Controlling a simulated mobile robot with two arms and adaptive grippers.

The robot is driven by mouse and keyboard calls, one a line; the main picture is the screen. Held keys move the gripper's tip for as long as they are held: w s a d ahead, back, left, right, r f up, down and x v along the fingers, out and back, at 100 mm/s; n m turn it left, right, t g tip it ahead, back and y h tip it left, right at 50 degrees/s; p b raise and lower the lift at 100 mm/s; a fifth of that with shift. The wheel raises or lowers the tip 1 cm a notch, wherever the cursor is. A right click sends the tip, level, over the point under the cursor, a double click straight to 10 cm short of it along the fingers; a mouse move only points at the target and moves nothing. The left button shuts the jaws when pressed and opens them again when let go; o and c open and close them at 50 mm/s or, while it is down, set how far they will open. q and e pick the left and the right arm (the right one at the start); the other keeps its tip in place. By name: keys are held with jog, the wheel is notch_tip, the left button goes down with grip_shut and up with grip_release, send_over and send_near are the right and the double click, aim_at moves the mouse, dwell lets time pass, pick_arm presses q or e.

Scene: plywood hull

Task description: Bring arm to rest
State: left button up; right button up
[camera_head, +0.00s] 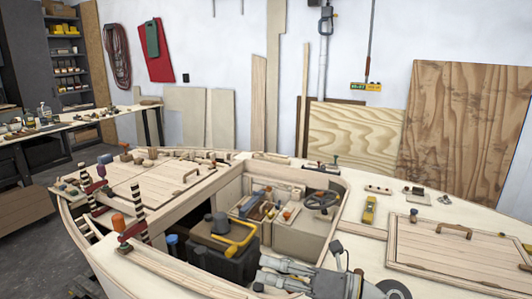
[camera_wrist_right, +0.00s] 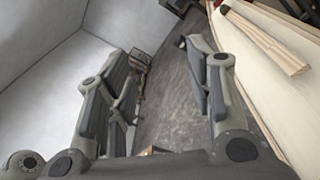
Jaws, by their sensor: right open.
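My right gripper (camera_head: 262,273) is at the bottom centre of the head view, over the open cockpit of the plywood hull, with its fingers pointing left. In the right wrist view the same gripper (camera_wrist_right: 160,75) has its two grey fingers wide apart. Nothing is between them; grey floor (camera_wrist_right: 170,110) shows through the gap. My left gripper is not seen in the head view.
The hull's pale deck (camera_head: 350,220) surrounds the cockpit. A yellow-handled tool (camera_head: 236,243) lies on a dark box (camera_head: 205,259) left of my gripper. A hatch panel (camera_head: 440,248) lies at right. A workbench (camera_head: 70,122) stands back left.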

jog(key=w+d+r+m+t+h, duration=0.25)
jog(key=d+m+t+h, duration=0.65)
jog(key=m+t, duration=0.85)
jog(key=s+d+f+m+g+h, duration=0.35)
jog(key=d+f+m+h, duration=0.2)
jog(key=f+m, duration=0.2)
jog(key=s+d+f+m+g+h, duration=0.35)
jog(key=d+f+m+g, duration=0.2)
jog(key=m, duration=0.35)
jog(key=s+a+f+m+g+y, duration=0.1)
jog(key=s+f+m+g, duration=0.1)
jog(key=s+f+g, duration=0.7)
jog(key=s+f+m+g, duration=0.25)
jog(key=s+f, duration=0.45)
jog(key=s, duration=0.6)
notch_tip(320, 180, down, 25)
jog(key=s+g, duration=0.1)
jog(key=s, duration=0.1)
jog(key=s+d+f+g, duration=0.1)
jog(key=s+d+f, duration=0.1)
jog(key=s+f, duration=1.5)
jog(key=shift+d+f, duration=0.15)
jog(key=shift+d, duration=0.25)
